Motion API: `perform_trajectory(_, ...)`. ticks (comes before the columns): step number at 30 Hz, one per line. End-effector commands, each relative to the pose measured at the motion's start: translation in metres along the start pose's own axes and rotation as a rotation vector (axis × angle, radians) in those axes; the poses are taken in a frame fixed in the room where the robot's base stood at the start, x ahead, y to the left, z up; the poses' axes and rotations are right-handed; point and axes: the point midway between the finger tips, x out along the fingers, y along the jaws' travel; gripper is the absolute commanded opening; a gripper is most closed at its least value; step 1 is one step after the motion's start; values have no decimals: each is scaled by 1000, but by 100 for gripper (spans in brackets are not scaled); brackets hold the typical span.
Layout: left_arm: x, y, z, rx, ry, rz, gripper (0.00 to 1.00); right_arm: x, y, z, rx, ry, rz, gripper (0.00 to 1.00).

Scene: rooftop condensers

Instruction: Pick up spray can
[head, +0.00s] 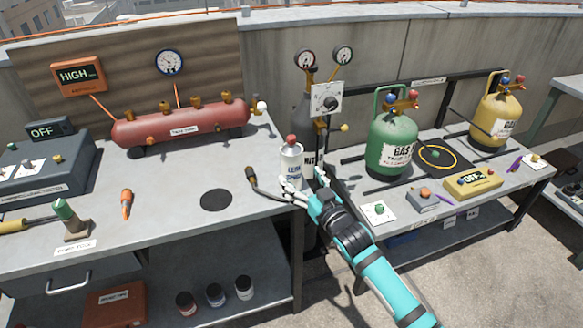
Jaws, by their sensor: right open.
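The spray can (291,161) is white with a red cap and a printed label. It stands upright at the right edge of the left workbench. My right gripper (302,183) is open at the can's lower right side, with one finger in front of the can's base and the other to its right. I cannot tell whether the fingers touch the can. My left gripper is not in view.
A red tank (180,125) stands behind on the bench. The right bench holds a green gas cylinder (391,143) and a yellow one (494,115).

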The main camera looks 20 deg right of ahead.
Motion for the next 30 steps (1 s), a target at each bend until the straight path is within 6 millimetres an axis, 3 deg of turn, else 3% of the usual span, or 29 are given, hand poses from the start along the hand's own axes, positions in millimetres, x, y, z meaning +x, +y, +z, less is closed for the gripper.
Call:
perform_trajectory(5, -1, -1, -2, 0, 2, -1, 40, 11, 0, 0, 0, 0, 0, 82)
perform_trajectory(15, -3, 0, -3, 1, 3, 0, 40, 56, 0, 0, 0, 0, 0, 82)
perform_trajectory(23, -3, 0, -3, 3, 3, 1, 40, 58, 0, 0, 0, -1, 0, 82)
perform_trajectory(30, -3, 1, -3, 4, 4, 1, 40, 58, 0, 0, 0, -1, 0, 52)
